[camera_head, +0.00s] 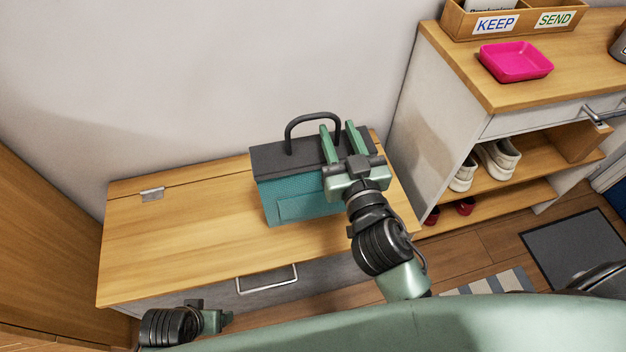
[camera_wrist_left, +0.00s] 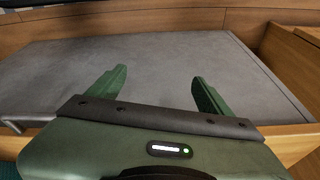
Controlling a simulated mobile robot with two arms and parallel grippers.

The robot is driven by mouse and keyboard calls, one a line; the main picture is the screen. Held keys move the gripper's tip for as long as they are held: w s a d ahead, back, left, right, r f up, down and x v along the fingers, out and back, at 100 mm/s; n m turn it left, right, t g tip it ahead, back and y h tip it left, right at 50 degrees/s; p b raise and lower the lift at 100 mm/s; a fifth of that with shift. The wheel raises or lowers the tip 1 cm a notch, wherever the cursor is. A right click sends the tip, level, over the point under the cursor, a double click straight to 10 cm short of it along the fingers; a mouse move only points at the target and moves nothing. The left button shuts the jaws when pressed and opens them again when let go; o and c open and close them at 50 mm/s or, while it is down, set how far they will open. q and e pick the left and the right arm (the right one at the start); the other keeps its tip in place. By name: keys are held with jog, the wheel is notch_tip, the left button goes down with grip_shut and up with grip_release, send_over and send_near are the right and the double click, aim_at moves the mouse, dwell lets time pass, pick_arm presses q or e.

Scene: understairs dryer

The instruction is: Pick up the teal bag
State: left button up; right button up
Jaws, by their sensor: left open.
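The teal bag (camera_head: 292,200) stands upright on the wooden bench top, with a dark grey lid and a raised black arched handle (camera_head: 303,117). My right gripper (camera_head: 339,130) is over the right part of the bag, its two green fingers apart. Its left finger is close to the handle's right end; I cannot tell whether they touch. It hides part of the bag's right side. My left gripper (camera_wrist_left: 158,75) is open and empty in the left wrist view, facing a grey panel. In the head view my left arm is low at the bottom left, away from the bag.
The wooden bench (camera_head: 170,245) has free room left of the bag and a metal handle (camera_head: 267,280) on its front. At right stands a cabinet with a pink tray (camera_head: 515,61), a KEEP/SEND box (camera_head: 496,24) and white shoes (camera_head: 499,156) on its shelf.

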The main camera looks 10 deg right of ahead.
jog(key=shift+w+f, duration=0.15)
jog(key=shift+w, duration=1.8)
grip_shut()
